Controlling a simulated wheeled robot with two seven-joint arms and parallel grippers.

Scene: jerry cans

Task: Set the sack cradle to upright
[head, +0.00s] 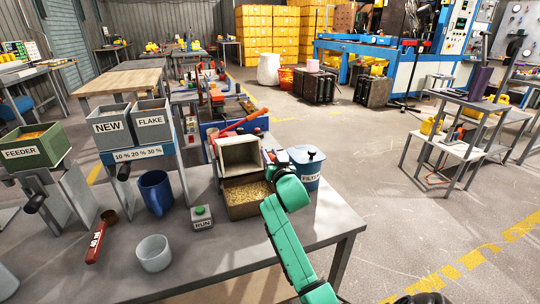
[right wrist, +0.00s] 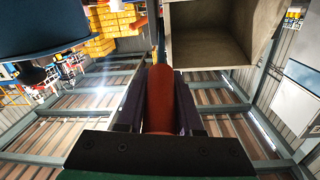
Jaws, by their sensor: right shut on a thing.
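The sack cradle (head: 237,150) looks like an open, beige box with dark edges. It is tipped, with its open mouth facing the head camera, above a bin of grain (head: 247,210). It also shows in the right wrist view (right wrist: 212,58), at the upper right. My right gripper (head: 271,160) is at the right side of the cradle. In the right wrist view my right gripper (right wrist: 160,105) is shut on a red-orange handle (right wrist: 160,88). Whether the handle joins the cradle is hidden. My left gripper is not in view.
A blue FILTER can (head: 307,172) stands close to the right of my gripper. On the table (head: 240,250) are a RUN button box (head: 202,218), a blue mug (head: 156,192), a white cup (head: 154,253) and a red-handled scoop (head: 97,245). NEW and FLAKE bins stand left.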

